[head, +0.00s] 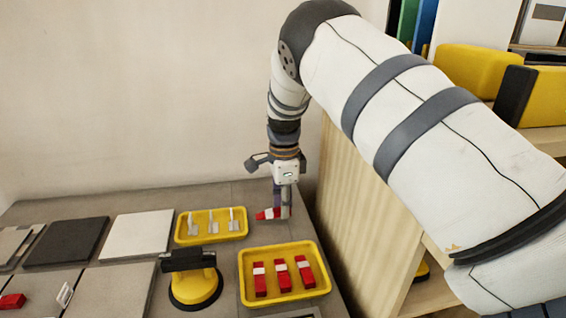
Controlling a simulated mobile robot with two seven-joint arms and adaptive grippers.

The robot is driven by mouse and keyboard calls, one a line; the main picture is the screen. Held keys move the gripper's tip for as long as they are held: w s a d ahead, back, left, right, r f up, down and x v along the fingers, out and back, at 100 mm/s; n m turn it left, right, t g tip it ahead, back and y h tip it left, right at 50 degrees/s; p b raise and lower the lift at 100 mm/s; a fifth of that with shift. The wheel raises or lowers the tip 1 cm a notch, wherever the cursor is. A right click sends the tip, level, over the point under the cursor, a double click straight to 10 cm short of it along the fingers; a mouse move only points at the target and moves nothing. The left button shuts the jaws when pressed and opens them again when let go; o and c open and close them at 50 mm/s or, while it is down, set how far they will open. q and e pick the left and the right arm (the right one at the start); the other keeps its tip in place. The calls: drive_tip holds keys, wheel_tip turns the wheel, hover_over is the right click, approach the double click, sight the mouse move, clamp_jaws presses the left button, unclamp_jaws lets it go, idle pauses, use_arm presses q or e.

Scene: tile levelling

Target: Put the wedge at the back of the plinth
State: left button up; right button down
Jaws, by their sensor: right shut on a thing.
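A red wedge with a pale band (265,214) is at the fingertips of my right gripper (283,212), near the back right of the grey surface (150,198). The gripper points down and is shut on the wedge. The wedge is low, close to the surface; I cannot tell whether it touches. No separate plinth can be told apart from the grey surface. My left gripper is not in view.
A yellow tray (242,288) holds several red wedges, and a smaller yellow tray (181,238) holds metal clips. A yellow and black suction lifter (193,288) stands left of the front tray. Tiles (137,235) lie left. A wooden shelf (352,215) stands close right.

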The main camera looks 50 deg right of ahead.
sight(286, 225)
drive_tip(key=shift+w+d+f, duration=0.1)
drive_tip(key=shift+d+f, duration=0.15)
drive_tip(key=shift+f, duration=0.15)
drive_tip(key=f+b, duration=0.1)
drive_tip(key=f, duration=0.2)
drive_tip(key=shift+d+f+b, duration=0.2)
drive_tip(key=shift+f+b, duration=0.1)
drive_tip(key=shift+b, duration=0.1)
drive_tip(key=shift+r, duration=0.2)
drive_tip(key=shift+f, duration=0.1)
drive_tip(key=c, duration=1.5)
unclamp_jaws()
wheel_tip(286, 225, up, 12)
drive_tip(key=p, duration=0.4)
